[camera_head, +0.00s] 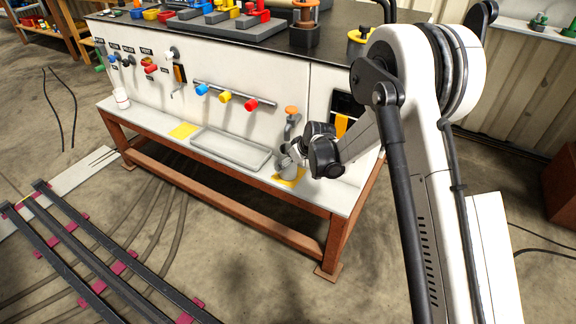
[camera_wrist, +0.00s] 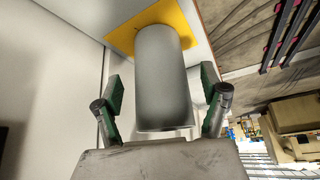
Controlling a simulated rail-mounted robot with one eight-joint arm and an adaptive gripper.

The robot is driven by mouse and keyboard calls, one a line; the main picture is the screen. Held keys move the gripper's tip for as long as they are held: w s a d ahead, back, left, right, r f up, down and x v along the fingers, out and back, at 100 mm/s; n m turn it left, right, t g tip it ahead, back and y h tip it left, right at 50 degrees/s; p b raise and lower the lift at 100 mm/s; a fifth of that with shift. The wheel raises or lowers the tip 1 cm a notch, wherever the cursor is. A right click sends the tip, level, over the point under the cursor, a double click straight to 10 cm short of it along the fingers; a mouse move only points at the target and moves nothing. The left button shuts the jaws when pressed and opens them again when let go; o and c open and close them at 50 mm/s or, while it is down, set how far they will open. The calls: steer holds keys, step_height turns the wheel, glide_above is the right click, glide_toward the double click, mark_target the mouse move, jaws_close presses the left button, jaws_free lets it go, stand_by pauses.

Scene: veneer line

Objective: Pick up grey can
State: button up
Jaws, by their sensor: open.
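The grey can (camera_wrist: 162,75) is a plain cylinder on a yellow square (camera_wrist: 188,22) in the wrist view. My gripper (camera_wrist: 162,92) is open, with one green-padded finger on each side of the can. Gaps show between the fingers and the can, and nothing is held. In the head view my gripper (camera_head: 288,158) is low over the right part of the bench shelf, beside the yellow square (camera_head: 291,181). There the can is mostly hidden by my gripper and wrist.
A shallow grey tray (camera_head: 232,149) lies on the shelf (camera_head: 150,119) left of my gripper. A second yellow square (camera_head: 184,131) and a white cup (camera_head: 121,98) are further left. A panel with coloured knobs (camera_head: 225,97) stands close behind.

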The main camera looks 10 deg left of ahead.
steer(key=x, duration=0.3)
steer(key=shift+b, duration=0.3)
steer(key=shift+r, duration=0.1)
steer(key=shift+d, duration=0.1)
steer(key=c, duration=1.6)
steer(key=shift+r, duration=0.1)
steer(key=shift+c, duration=0.2)
